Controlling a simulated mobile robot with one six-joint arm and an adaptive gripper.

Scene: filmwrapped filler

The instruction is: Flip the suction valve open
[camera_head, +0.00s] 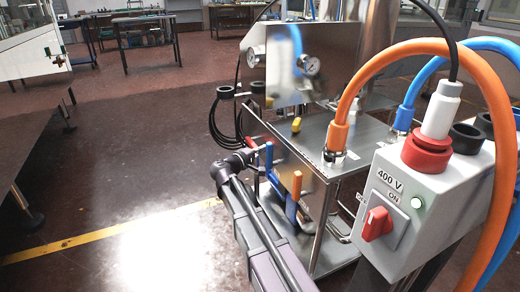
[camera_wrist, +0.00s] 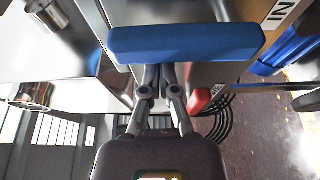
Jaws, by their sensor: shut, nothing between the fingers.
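My gripper (camera_head: 260,150) is shut and empty. In the wrist view its fingertips (camera_wrist: 161,68) reach the near edge of the blue bar; I cannot tell whether they touch it. The valve body behind the lever is hidden.
Close by are an orange lever (camera_head: 294,192), a red handle (camera_head: 256,141) and a yellow knob (camera_head: 296,125). A 400 V switch box (camera_head: 425,205) with thick orange and blue hoses stands at right. Black cable coils hang on the machine's left.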

